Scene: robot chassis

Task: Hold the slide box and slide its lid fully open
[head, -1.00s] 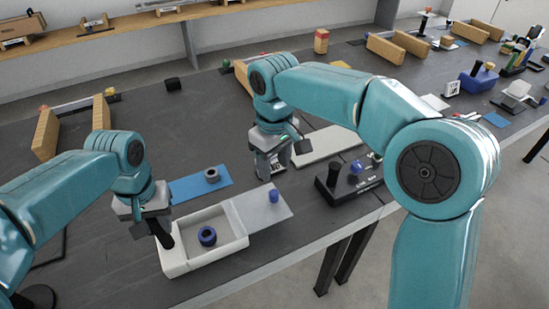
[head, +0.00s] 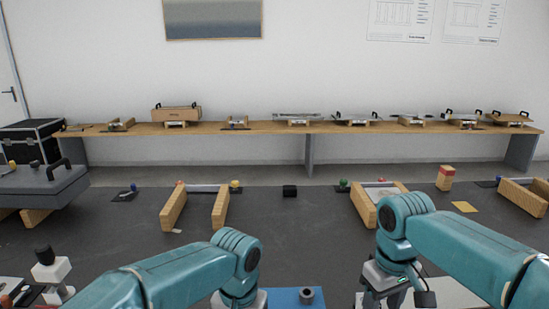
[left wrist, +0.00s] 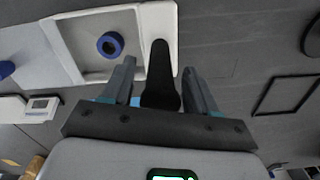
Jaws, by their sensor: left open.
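The slide box (left wrist: 85,72) shows in the left wrist view as a white open tray with a blue ring (left wrist: 110,44) inside. Its grey lid (left wrist: 25,45) extends out past the box's left end, with a blue knob (left wrist: 6,69) at the picture's edge. A black handle (left wrist: 160,80) stands at the box's other end. My left gripper (left wrist: 158,67) is open, with one finger on each side of the handle and gaps showing. In the head view the box is out of frame. My right gripper (head: 385,298) is low there, its fingertips cut off.
A blue mat (head: 285,298) with a dark ring (head: 307,295) lies between my arms. A wooden shelf (head: 280,128) runs along the wall.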

